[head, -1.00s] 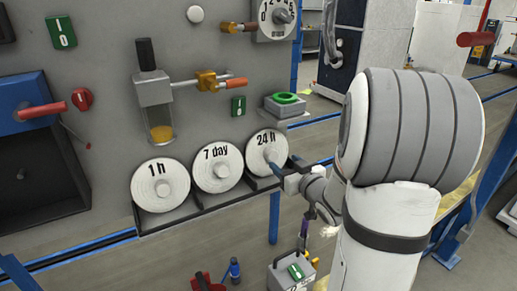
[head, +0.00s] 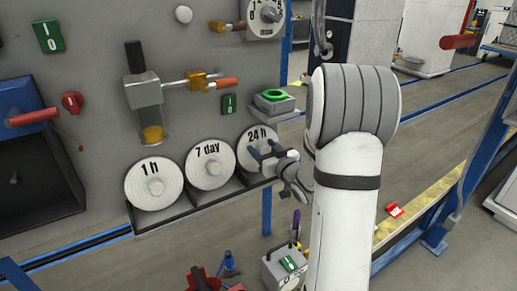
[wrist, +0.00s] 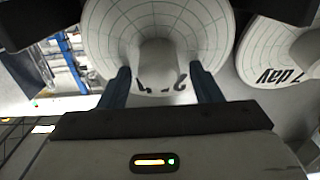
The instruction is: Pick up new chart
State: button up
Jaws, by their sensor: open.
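Three round white charts stand side by side in a dark rack: the 1 h chart (head: 154,184), the 7 day chart (head: 210,168) and the 24 h chart (head: 246,157). My gripper (head: 263,152) is open in front of the 24 h chart. In the wrist view the 24 h chart (wrist: 108,42) fills the top middle, its label upside down. Its pale central hub (wrist: 158,58) lies between my two blue fingers (wrist: 163,82), with a gap on each side. The 7 day chart (wrist: 280,60) shows at the right edge.
The rack (head: 193,212) is fixed low on a grey panel (head: 90,140). A green ring on a grey block (head: 275,97) sits just above the 24 h chart. A red handle (head: 38,117) juts out at left. A toolbox (head: 285,265) stands below the rack.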

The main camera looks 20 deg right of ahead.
jog(key=shift+c, duration=0.6)
jog(key=c, duration=1)
jog(key=shift+o, duration=0.2)
jog(key=shift+s+a+r, duration=0.2)
jog(key=shift+r, duration=0.1)
jog(key=s+a+r, duration=0.8)
jog(key=s+r, duration=0.4)
jog(key=shift+a+r, duration=0.2)
dwell(0.3)
